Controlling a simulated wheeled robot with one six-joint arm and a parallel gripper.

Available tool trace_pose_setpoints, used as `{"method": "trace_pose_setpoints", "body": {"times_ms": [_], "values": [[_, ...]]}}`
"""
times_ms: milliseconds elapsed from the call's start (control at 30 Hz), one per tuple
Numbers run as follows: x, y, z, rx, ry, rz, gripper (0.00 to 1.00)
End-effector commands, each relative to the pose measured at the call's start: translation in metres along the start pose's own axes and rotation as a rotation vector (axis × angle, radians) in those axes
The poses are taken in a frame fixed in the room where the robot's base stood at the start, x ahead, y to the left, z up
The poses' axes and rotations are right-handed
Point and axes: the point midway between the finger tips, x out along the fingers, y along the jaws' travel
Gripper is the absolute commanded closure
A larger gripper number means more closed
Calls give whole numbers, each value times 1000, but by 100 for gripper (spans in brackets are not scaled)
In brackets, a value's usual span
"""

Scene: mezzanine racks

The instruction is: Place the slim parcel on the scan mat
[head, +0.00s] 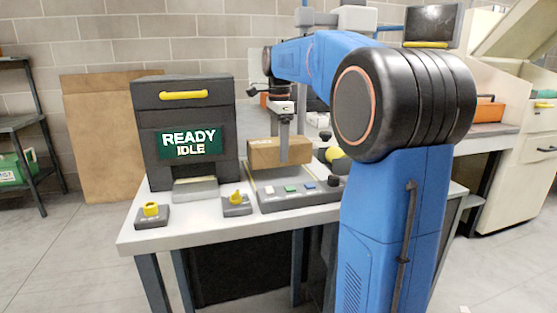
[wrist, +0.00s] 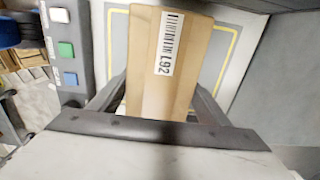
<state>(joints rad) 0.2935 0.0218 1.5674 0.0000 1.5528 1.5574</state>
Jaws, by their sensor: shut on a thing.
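The slim parcel (head: 265,153) is a brown cardboard box held in my gripper (head: 284,150) above the white table. In the wrist view the parcel (wrist: 150,85) carries a white barcode label reading L92. My gripper (wrist: 160,98) is shut on it, with one finger along each long side. The scan mat (wrist: 216,62) is a pale grey area with a yellow outline, showing on both sides of the parcel. The parcel hides its middle. The parcel appears to be over the mat; I cannot tell how large the gap is.
A dark machine (head: 185,128) with a READY IDLE screen stands left of the parcel. A button panel (head: 296,192) with white, green and blue buttons lies in front. Two small yellow-topped controls (head: 151,211) (head: 236,203) sit near the table's front edge.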

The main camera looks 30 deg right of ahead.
Motion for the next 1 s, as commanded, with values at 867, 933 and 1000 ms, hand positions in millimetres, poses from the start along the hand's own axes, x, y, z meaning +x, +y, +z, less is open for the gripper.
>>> {"method": "trace_pose_setpoints", "body": {"times_ms": [867,933,1000], "values": [[42,0,0,0,0,0,11],[42,0,0,0,0,0,11],[42,0,0,0,0,0,11]]}}
